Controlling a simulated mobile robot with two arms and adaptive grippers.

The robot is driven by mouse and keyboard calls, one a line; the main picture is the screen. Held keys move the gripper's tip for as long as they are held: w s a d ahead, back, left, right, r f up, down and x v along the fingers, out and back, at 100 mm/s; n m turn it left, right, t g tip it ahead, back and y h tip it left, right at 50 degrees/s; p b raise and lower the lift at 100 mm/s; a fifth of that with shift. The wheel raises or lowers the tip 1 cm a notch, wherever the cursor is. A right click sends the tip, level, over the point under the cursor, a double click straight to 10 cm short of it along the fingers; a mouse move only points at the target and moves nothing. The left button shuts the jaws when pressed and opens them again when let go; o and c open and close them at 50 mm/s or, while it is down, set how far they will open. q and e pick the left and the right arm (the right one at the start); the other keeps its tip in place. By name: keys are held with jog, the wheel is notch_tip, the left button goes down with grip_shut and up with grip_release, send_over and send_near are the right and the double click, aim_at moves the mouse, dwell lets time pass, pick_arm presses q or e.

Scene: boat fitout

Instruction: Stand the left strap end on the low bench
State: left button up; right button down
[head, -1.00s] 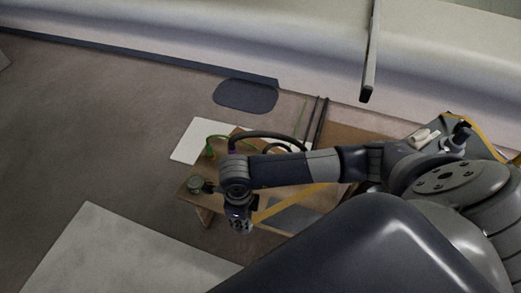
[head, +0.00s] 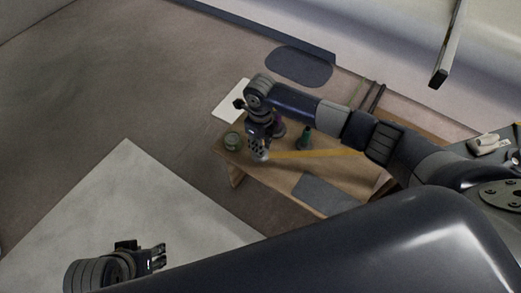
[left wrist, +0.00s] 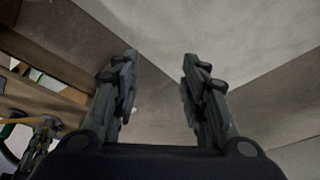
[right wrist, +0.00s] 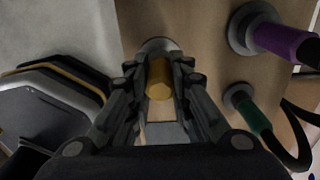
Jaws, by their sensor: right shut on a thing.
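The low bench (head: 285,180) is a wooden board on legs, right of centre in the head view. My right gripper (head: 260,152) is over its left part and points down. In the right wrist view my right gripper (right wrist: 160,88) is shut on a yellow cylindrical strap end (right wrist: 159,80). A pale round base shows at its far end, close to the bench top; I cannot tell whether it touches. A yellow strap (head: 320,153) runs right from there across the bench. My left gripper (head: 158,257) is open and empty, away from the bench; it also shows in the left wrist view (left wrist: 158,75).
A white panel (head: 231,103) lies behind. Open floor (head: 130,90) is at the left.

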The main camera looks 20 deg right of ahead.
aim_at(257, 158)
notch_tip(257, 158, down, 4)
jog(key=shift+r+b, duration=0.25)
jog(key=shift+b, duration=0.35)
pick_arm(q)
jog(key=shift+w+d+f+t, duration=0.25)
jog(key=shift+w+f+t, duration=0.05)
jog(key=shift+w, duration=0.4)
jog(key=shift+w, duration=0.1)
pick_arm(e)
jog(key=shift+f, duration=0.1)
pick_arm(q)
jog(key=shift+w+d+r+t, duration=0.1)
jog(key=shift+w+t, duration=0.2)
jog(key=shift+w, duration=0.15)
pick_arm(e)
jog(key=c, duration=1.5)
grip_release()
jog(key=shift+o, duration=0.2)
